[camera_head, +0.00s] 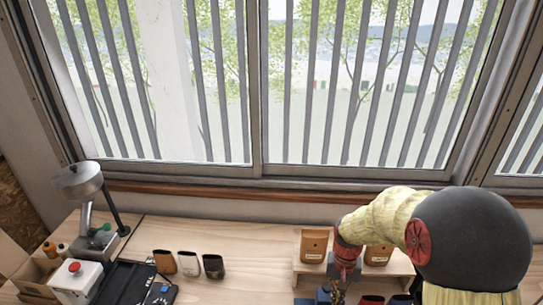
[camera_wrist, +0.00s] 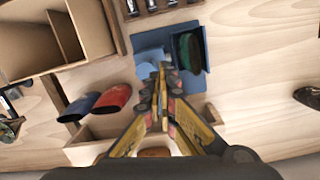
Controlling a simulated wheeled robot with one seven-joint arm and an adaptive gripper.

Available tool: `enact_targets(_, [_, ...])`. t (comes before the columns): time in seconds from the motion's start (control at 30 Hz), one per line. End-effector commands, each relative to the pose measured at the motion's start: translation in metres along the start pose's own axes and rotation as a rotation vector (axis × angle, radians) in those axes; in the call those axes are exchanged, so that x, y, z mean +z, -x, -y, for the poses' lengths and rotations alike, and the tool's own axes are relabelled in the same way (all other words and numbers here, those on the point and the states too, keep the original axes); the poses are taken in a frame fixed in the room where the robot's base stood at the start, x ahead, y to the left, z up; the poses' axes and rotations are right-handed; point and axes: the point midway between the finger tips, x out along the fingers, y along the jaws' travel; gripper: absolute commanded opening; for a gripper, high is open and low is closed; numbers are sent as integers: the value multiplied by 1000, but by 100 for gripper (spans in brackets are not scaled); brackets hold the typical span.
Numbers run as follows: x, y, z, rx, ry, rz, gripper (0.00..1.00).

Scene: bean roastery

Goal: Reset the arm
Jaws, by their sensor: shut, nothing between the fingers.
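In the head view my arm reaches in from the right. The gripper end (camera_head: 338,288) points down near the bottom edge, in front of a small wooden shelf, and its fingertips are hard to make out there.
A wooden shelf (camera_head: 300,266) bears brown pouches (camera_head: 314,245). Three dark and tan pouches (camera_head: 188,263) stand mid-table. A machine with a metal hopper (camera_head: 80,182) and a white box with a red button (camera_head: 76,277) are at left. Bare table (camera_head: 245,270) lies between.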

Motion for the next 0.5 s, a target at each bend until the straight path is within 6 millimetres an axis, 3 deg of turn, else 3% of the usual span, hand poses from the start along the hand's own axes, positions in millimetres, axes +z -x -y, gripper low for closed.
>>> enact_targets(0.3, [72, 45, -15, -18, 159, -116, 0])
enact_targets(0.5, [120, 58, -25, -29, 226, -232, 0])
